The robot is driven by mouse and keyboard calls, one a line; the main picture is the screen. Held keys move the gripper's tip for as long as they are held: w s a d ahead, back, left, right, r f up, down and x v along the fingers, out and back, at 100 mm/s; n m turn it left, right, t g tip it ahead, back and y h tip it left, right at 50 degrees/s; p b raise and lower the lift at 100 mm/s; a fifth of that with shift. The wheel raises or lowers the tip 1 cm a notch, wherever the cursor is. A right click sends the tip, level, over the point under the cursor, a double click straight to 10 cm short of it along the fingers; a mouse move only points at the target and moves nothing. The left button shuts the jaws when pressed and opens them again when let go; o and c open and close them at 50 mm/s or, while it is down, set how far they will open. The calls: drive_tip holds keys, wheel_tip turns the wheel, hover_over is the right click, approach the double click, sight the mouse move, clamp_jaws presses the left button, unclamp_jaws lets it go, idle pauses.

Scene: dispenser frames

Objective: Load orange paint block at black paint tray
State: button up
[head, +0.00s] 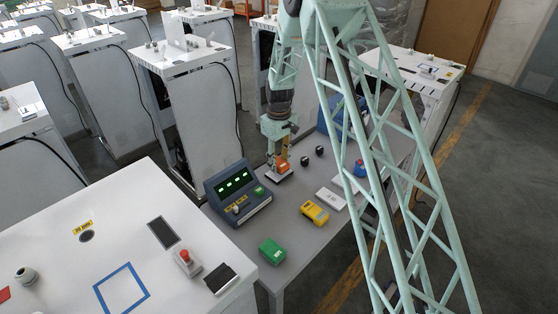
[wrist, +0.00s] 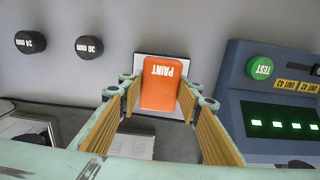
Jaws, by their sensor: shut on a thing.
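The orange paint block (wrist: 163,84), marked PAINT, sits between the two fingers of my gripper (wrist: 166,95) in the wrist view. The gripper is shut on it. In the head view my gripper (head: 277,160) points down over the grey table, with the orange block (head: 282,164) at its fingertips. Directly below the block is a small flat tray, dark with a pale edge (head: 279,178); it also shows behind the block in the wrist view (wrist: 190,68). I cannot tell whether the block touches the tray.
A control console (head: 238,192) with green lights and a green TEST button (wrist: 261,67) stands close beside the gripper. Two black knobs (head: 305,161) lie on the other side. A yellow device (head: 315,212), a green block (head: 272,251) and a white box (head: 330,198) are nearer the front.

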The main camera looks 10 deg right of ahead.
sight(279, 162)
drive_tip(key=shift+f, duration=0.7)
drive_tip(key=shift+f+b, duration=0.4)
drive_tip(key=shift+f, duration=0.1)
idle(1.5)
drive_tip(key=shift+s+f, duration=0.1)
drive_tip(key=shift+f, duration=0.05)
idle(2.3)
drive_tip(key=shift+r, duration=0.2)
drive_tip(key=shift+r+p, duration=0.55)
drive_tip(key=shift+r, duration=2.85)
